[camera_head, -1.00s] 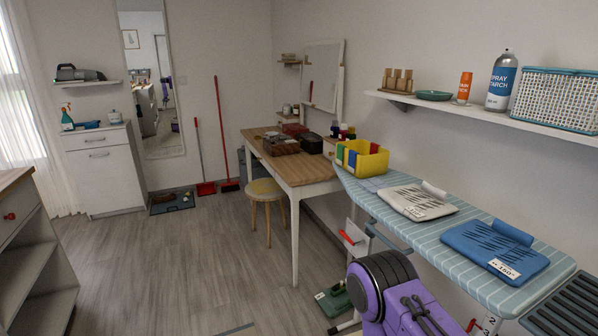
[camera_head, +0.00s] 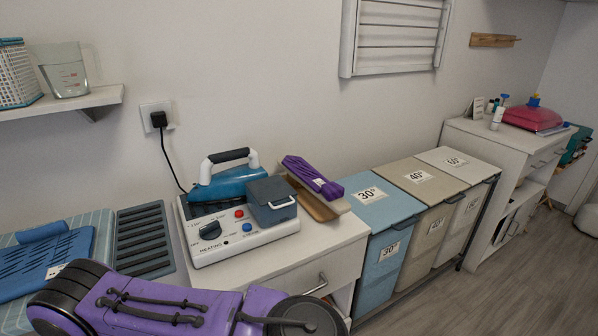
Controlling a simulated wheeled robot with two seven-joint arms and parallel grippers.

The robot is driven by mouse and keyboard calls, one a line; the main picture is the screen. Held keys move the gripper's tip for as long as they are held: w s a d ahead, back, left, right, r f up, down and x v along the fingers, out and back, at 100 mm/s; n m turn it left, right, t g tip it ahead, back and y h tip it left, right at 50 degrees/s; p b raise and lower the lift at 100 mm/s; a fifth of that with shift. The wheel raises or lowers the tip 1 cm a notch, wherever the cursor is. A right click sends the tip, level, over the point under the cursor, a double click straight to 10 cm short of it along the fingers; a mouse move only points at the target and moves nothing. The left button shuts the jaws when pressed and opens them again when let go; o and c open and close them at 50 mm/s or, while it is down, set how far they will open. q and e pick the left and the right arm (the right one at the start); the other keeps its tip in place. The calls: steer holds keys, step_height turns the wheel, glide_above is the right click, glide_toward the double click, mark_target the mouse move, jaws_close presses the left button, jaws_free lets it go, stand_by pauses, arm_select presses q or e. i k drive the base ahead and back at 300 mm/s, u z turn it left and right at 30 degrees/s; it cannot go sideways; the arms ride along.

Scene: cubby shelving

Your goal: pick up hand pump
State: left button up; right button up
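I cannot make out a hand pump for certain in this view. A pink item with a blue and yellow top (camera_head: 535,115) lies on the far white cabinet at the right, too small to identify. Small bottles stand beside it, one of them white (camera_head: 498,118). Neither of my grippers is in view. Only purple links of my own arm show along the bottom left, below the ironing station.
A steam iron (camera_head: 225,183) sits on its station (camera_head: 238,240) on a white cabinet, beside a purple item (camera_head: 312,177). A row of lidded laundry bins, the nearest blue (camera_head: 378,205), stands right of it. The far white cabinet (camera_head: 510,138) follows. Grey floor (camera_head: 475,300) is open at lower right.

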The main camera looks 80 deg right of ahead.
mark_target(498, 116)
steer(key=z, duration=4.35)
steer(key=i, duration=2.15)
